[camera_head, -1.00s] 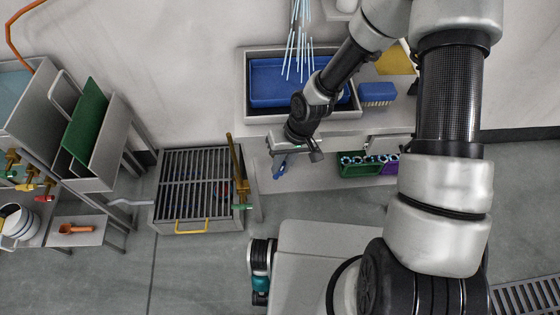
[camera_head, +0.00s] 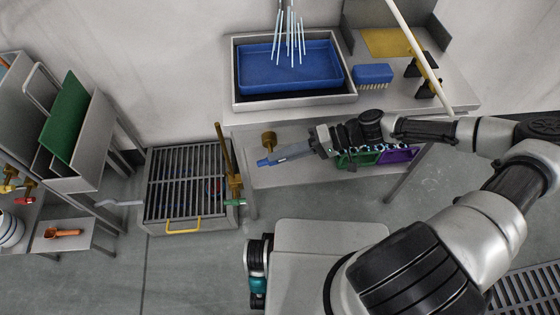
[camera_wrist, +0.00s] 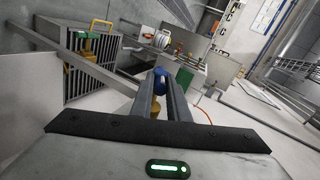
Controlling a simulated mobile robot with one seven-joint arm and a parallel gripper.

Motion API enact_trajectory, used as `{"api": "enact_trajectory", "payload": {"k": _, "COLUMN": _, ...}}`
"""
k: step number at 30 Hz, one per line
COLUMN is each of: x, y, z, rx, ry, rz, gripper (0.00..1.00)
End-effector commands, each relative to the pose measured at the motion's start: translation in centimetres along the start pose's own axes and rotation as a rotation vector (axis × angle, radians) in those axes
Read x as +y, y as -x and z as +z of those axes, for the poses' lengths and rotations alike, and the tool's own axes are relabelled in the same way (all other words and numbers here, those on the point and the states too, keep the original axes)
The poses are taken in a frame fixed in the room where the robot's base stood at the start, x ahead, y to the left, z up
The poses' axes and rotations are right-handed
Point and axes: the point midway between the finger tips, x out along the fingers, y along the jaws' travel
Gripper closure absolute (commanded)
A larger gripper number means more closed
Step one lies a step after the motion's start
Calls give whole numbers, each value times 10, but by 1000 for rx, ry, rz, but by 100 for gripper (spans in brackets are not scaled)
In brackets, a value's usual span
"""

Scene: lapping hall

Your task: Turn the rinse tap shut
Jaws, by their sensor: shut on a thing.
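The rinse tap shows as a brass body (camera_head: 269,138) with a blue handle (camera_head: 263,162), below the front edge of the steel bench. My gripper (camera_head: 276,159) reaches in from the right, nearly level, and is shut on the blue handle. Thin pale water streams (camera_head: 290,38) fall toward the blue tray (camera_head: 285,72) in the steel basin (camera_head: 236,88).
A blue brush (camera_head: 373,75) lies right of the basin on the bench (camera_head: 390,100). Green (camera_head: 357,158) and purple (camera_head: 397,154) bins stand below, behind my wrist. A grated tank (camera_head: 187,182) with an upright brass pipe (camera_head: 226,155) and green-handled valve (camera_head: 234,202) stands to the left.

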Motion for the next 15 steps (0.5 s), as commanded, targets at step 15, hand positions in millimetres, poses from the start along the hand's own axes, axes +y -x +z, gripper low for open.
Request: {"api": "enact_trajectory", "payload": {"k": 15, "x": 12, "y": -4, "z": 3, "rx": 63, "ry": 2, "rz": -329, "gripper": 100}}
